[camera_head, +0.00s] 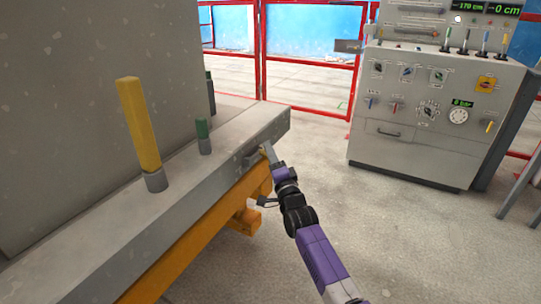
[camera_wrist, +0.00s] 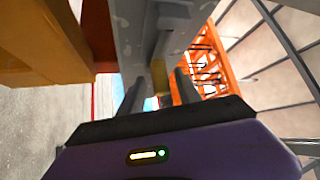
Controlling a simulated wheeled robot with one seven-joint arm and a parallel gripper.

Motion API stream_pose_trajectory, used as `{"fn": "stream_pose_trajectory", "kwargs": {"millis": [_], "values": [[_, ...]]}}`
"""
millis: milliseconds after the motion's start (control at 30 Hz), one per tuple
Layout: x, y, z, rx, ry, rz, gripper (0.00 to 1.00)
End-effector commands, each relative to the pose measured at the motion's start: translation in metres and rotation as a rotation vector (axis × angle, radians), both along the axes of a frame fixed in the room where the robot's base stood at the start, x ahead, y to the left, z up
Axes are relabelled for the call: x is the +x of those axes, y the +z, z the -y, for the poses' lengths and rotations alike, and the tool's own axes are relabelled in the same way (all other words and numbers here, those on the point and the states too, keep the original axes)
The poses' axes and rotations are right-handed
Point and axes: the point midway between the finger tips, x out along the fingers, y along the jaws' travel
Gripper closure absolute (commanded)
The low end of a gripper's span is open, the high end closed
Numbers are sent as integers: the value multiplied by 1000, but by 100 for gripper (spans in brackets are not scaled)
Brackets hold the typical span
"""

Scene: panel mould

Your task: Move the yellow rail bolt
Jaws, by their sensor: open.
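The yellow rail bolt (camera_head: 264,152) is a small yellow piece beside a grey bracket on the side of the grey rail (camera_head: 215,160), near the rail's far end. In the wrist view the yellow bolt (camera_wrist: 159,77) hangs below a grey block, between my two dark fingers. My gripper (camera_head: 272,158) is at the rail's side, right at the bolt, and partly hides it. In the wrist view my gripper (camera_wrist: 158,82) is open, with one finger on each side of the bolt. I cannot tell whether a finger touches it.
A tall yellow post (camera_head: 139,125) and a short green post (camera_head: 203,136) stand on the rail. An orange beam (camera_head: 205,235) runs underneath. A grey control cabinet (camera_head: 430,115) stands at the right, red-framed fencing (camera_head: 310,58) at the back. The floor between is clear.

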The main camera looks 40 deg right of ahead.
Motion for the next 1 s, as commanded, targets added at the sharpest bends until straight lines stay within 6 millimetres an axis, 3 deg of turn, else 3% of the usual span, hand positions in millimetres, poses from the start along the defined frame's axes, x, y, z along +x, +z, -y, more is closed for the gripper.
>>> {"fn": "stream_pose_trajectory", "kwargs": {"millis": [167, 633, 1000], "values": [[-6, -2, -2, 0, -1, -1, 60], [-64, -20, -25, 0, -3, -1, 60], [-69, -21, -29, 0, 0, 0, 60]]}}
